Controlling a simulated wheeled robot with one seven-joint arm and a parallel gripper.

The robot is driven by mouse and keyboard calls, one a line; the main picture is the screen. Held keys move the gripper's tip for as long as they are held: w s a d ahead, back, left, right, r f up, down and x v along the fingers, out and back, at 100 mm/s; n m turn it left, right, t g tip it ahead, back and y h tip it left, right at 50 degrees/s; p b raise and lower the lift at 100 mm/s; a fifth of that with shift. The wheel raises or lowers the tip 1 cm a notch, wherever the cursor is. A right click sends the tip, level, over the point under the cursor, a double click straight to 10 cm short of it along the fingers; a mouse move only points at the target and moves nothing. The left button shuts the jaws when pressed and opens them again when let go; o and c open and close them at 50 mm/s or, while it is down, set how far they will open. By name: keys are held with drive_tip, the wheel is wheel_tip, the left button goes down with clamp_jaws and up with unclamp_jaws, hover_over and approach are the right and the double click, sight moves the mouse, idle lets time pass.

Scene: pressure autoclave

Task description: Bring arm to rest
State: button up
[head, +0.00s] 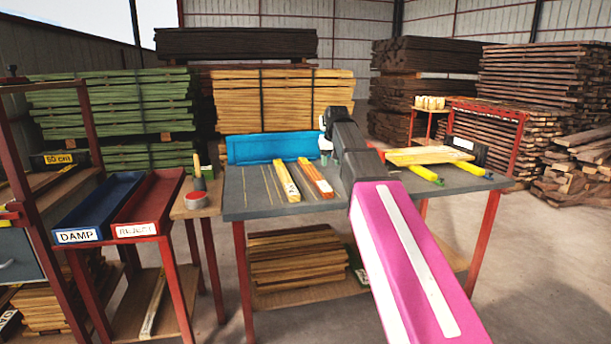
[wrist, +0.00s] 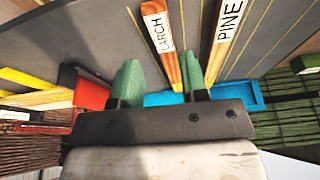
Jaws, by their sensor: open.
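My gripper (wrist: 160,80) shows in the wrist view with its two green fingers spread apart. Nothing is held between them. In the head view my gripper (head: 325,146) is small and partly hidden by my arm, above the back of the grey worktable (head: 255,206). Beyond the fingers in the wrist view are an orange strip labelled LARCH (wrist: 160,32) and a strip labelled PINE (wrist: 228,28). In the head view the orange strip (head: 315,178) and the yellowish strip (head: 287,180) lie side by side on the table, apart from the gripper.
A blue tray (head: 270,147) stands along the table's back edge. A pale board (head: 430,155) and yellow-handled tools (head: 426,174) are at the right. DAMP (head: 97,208) and REJECT (head: 150,202) trays stand at the left. Timber stacks fill the back; floor at right front is clear.

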drive_tip(key=s+d+f+g, duration=0.1)
drive_tip(key=s+d+f, duration=0.15)
drive_tip(key=f, duration=0.55)
drive_tip(key=s+d+f+m, duration=0.1)
drive_tip(key=s+f, duration=0.3)
drive_tip(key=f, duration=0.4)
drive_tip(key=s+d+f+g, duration=0.15)
drive_tip(key=s+f, duration=0.25)
drive_tip(key=f, duration=0.4)
drive_tip(key=s+d+f, duration=0.2)
drive_tip(key=s+f, duration=0.6)
drive_tip(key=s+d+f+m+g, duration=0.1)
drive_tip(key=s+d+f, duration=0.1)
drive_tip(key=s+f, duration=0.6)
drive_tip(key=shift+d+f+h, duration=0.3)
drive_tip(key=shift+d+f, duration=0.1)
drive_tip(key=shift+f, duration=0.15)
